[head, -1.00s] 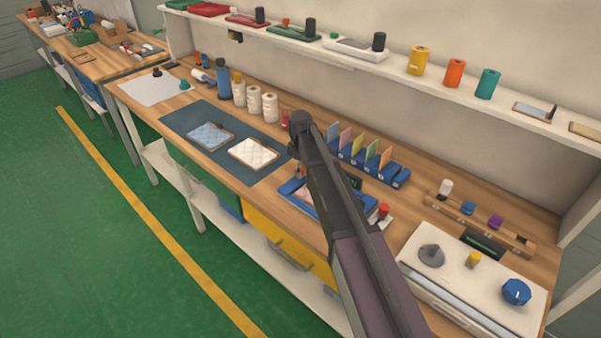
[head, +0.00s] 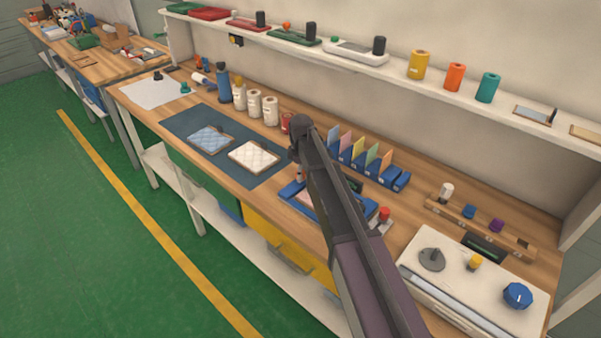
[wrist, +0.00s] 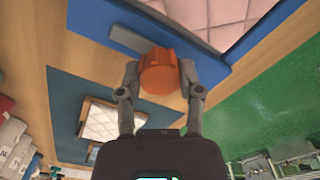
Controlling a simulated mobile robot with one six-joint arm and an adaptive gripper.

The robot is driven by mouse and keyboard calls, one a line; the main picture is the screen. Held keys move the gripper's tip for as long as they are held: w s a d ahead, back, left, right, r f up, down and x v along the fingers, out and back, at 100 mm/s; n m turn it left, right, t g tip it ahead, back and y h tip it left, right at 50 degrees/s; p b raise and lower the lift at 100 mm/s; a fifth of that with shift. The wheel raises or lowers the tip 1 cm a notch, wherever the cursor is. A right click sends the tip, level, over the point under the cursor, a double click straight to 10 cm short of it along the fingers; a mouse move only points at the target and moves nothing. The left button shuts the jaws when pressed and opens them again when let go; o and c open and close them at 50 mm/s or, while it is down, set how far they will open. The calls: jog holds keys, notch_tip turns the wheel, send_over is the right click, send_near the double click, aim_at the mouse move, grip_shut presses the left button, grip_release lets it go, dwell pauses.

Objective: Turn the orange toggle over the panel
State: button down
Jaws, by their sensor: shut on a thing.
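The orange toggle (wrist: 159,73) sits between the two fingertips of my gripper (wrist: 160,80) in the wrist view, at the near edge of a blue frame (wrist: 205,68). My gripper is shut on it, with one finger against each side. A pale pink quilted panel (wrist: 205,18) lies inside the frame, partly cut off by the picture edge. In the head view, the blue frame (head: 287,190) is partly hidden behind my arm. The toggle is mostly hidden there, so its turn angle cannot be read.
A dark blue mat (head: 180,122) with a blue quilted pad (head: 210,139) and a white one (head: 253,155) lies left of the frame. Blue card holders (head: 398,180) stand behind it. A red-topped button (head: 384,213) and a white control box (head: 450,262) are to the right.

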jog(key=m, duration=0.4)
jog(key=shift+s+d, duration=0.1)
jog(key=shift+s, duration=0.05)
jog(key=m, duration=0.9)
jog(key=shift+m, duration=0.3)
jog(key=shift+s+m, duration=0.1)
jog(key=shift+m, duration=2)
jog(key=shift+c, duration=1.3)
grip_release()
